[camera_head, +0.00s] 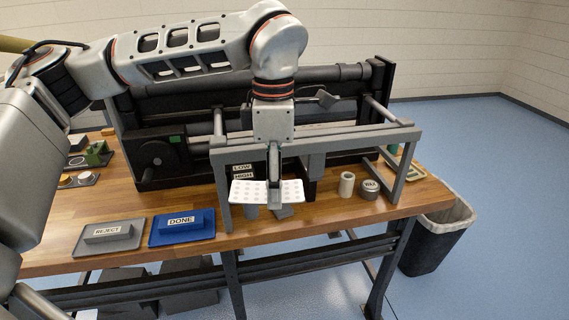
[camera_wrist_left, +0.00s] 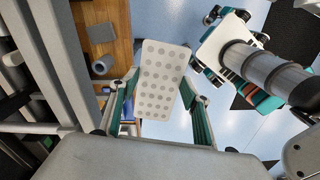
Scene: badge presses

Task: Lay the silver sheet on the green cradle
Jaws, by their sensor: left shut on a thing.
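The silver sheet (camera_head: 267,192), pale with rows of grey dots, is held in my left gripper (camera_head: 274,178) in front of the press, above the bench's front part. It also shows in the left wrist view (camera_wrist_left: 160,78), its near end between the fingers. My left gripper is shut on it; the sheet looks roughly level in the head view. A small green holder (camera_head: 97,152), which looks like the green cradle, stands on the bench at the far left, well away from the gripper. My right gripper is not in view.
A grey REJECT tray (camera_head: 108,241) and a blue DONE tray (camera_head: 182,226) lie on the bench's front left. A pale cylinder (camera_head: 346,184) and a labelled tin (camera_head: 370,190) stand to the right. A bin (camera_head: 437,238) stands beyond the bench.

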